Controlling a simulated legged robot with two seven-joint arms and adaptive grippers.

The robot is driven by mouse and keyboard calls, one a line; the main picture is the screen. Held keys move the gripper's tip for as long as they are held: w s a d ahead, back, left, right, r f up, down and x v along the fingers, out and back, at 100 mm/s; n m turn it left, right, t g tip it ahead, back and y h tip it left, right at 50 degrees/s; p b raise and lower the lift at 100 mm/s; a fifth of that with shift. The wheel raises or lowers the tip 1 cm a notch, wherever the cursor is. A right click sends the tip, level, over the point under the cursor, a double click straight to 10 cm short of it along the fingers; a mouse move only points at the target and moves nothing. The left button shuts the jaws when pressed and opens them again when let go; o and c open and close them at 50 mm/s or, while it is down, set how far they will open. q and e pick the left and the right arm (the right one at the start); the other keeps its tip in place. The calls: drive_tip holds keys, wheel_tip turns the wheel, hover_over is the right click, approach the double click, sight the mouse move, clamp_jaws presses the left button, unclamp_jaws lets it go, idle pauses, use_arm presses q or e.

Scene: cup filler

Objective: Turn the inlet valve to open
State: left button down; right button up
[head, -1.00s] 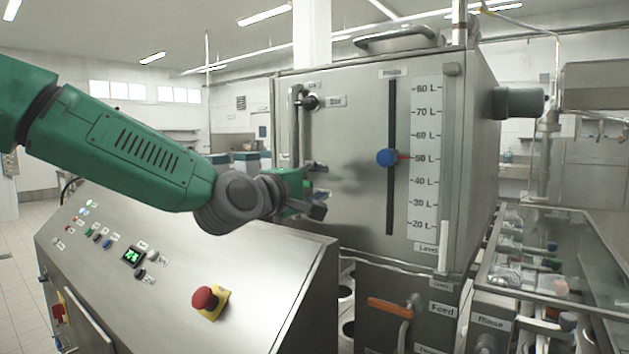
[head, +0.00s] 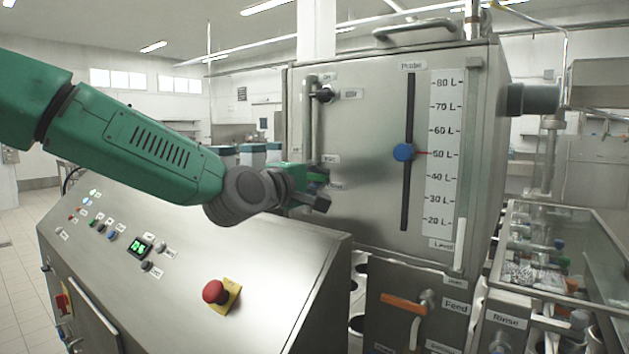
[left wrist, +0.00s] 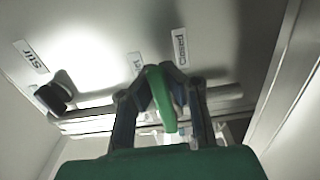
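The inlet valve's green handle (left wrist: 161,98) shows in the left wrist view, on the steel tank front, near a label reading Closed (left wrist: 179,47). My left gripper (left wrist: 160,76) has one dark finger on each side of the handle, with the tips drawn together on it. In the head view my left gripper (head: 320,190) is at the left part of the tank front (head: 365,215), below the stir knob (head: 323,95). The handle is mostly hidden there by the gripper. My right gripper is in neither view.
A sloped control panel (head: 180,290) with a red stop button (head: 214,291) lies below my left arm. The level probe's blue knob (head: 403,152) is right of the gripper. An orange feed handle (head: 403,303) is lower right. A glass-walled unit (head: 580,235) stands at the right.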

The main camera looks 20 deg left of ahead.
use_arm(q)
drive_tip(key=shift+s+d+f+h, duration=0.2)
drive_tip(key=shift+d+f+h, duration=0.15)
drive_tip(key=shift+d, duration=0.15)
drive_tip(key=shift+w+a, duration=0.15)
drive_tip(key=shift+a, duration=0.25)
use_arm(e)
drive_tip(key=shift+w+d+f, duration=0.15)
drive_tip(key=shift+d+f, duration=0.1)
